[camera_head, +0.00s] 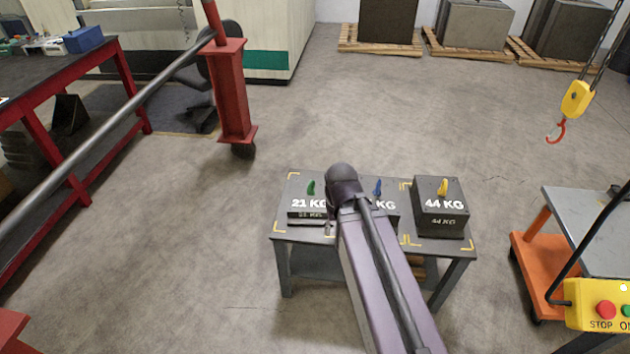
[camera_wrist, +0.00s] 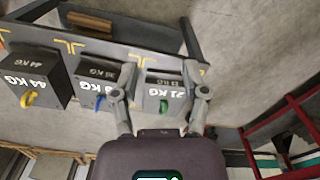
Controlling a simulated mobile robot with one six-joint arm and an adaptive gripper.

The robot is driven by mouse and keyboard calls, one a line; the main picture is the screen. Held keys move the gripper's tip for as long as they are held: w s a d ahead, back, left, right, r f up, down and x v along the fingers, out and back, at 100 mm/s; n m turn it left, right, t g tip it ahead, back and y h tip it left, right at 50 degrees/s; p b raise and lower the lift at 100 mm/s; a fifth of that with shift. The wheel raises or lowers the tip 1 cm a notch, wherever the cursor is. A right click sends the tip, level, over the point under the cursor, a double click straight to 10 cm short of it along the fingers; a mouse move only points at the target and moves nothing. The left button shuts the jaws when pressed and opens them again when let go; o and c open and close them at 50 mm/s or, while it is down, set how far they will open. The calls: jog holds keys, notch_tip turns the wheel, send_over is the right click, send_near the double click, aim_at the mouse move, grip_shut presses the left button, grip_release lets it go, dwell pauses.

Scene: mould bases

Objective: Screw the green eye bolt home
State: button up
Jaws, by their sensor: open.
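The green eye bolt (camera_head: 311,187) stands upright on top of the 21 KG block (camera_head: 308,204), at the left of the small table. It also shows in the wrist view (camera_wrist: 164,106), where the scene appears upside down. How deep its thread sits cannot be told. My gripper (camera_wrist: 160,68) is open and empty in the wrist view. The 21 KG block and green bolt appear between its two fingers there, but the gripper seems to be above and apart from them. In the head view my arm hides the gripper and part of the table.
A middle block with a blue eye bolt (camera_head: 377,186) and a 44 KG block (camera_head: 441,205) with a yellow eye bolt (camera_head: 443,186) share the table (camera_head: 290,238). A crane hook (camera_head: 556,131) hangs at right. An orange cart (camera_head: 540,262) stands right; a red post (camera_head: 232,95) stands left.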

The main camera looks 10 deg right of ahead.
jog(key=shift+w+d, duration=0.1)
jog(key=shift+w, duration=0.1)
jog(key=n+t+h+b, duration=0.65)
jog(key=n+b, duration=1.55)
jog(key=n, duration=0.8)
send_near(310, 183)
jog(key=shift+v, duration=1.4)
jog(key=shift+w+f, duration=0.1)
jog(key=shift+f, duration=0.05)
jog(key=b+x, duration=0.9)
jog(key=x, duration=0.4)
jog(key=shift+w+d+f, duration=0.1)
jog(key=shift+w+f, duration=0.05)
jog(key=shift+w, duration=0.05)
